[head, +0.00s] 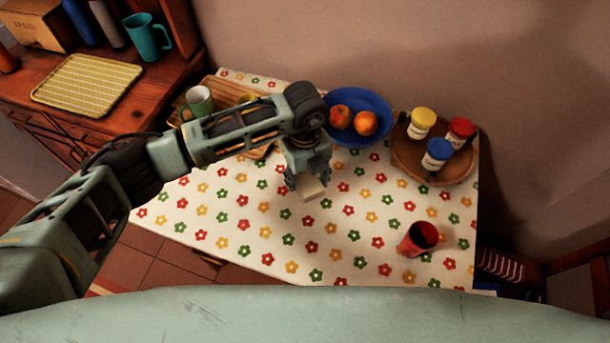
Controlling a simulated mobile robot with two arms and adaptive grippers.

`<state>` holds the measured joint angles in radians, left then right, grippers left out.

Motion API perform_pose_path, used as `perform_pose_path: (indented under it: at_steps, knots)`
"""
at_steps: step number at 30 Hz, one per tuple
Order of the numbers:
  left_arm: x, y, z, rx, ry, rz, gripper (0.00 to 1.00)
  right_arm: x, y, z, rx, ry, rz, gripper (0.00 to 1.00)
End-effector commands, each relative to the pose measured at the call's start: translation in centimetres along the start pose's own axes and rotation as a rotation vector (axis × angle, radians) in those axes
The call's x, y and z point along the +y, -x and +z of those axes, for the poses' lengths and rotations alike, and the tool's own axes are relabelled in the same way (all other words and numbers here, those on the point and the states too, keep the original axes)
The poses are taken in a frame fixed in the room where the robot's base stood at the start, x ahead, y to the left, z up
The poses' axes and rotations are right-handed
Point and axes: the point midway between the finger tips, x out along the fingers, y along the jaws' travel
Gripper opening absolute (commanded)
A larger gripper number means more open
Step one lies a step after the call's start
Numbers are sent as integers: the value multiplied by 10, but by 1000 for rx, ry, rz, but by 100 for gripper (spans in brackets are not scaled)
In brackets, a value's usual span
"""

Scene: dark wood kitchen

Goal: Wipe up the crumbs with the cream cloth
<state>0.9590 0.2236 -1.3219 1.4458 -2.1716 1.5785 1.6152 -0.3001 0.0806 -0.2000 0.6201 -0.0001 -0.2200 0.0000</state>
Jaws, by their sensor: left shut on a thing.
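My left gripper (307,177) reaches down over the middle of the table with the flowered cloth (245,232). It is shut on the cream cloth (312,191), which shows as a small pale block under the fingers. The cream cloth is at or just above the tabletop; I cannot tell if it touches. I cannot make out any crumbs among the printed flowers; the arm hides part of the table. My right gripper is not in view.
A blue plate (375,103) with two fruits, a round wooden tray (405,160) with three jars, and a wooden board with a green mug (199,101) stand along the back. A red cup (420,238) stands at the front right. The front left of the table is clear.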

Motion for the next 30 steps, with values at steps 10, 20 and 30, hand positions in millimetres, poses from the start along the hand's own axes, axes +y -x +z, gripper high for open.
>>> perform_pose_path:
  at_steps: [10,20,30]
  knots:
    - [0,9,0,-1,0,0,27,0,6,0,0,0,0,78]
    - [0,30,0,0,-1,-1,27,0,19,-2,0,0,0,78]
    - [0,29,0,0,0,0,27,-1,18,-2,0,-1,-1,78]
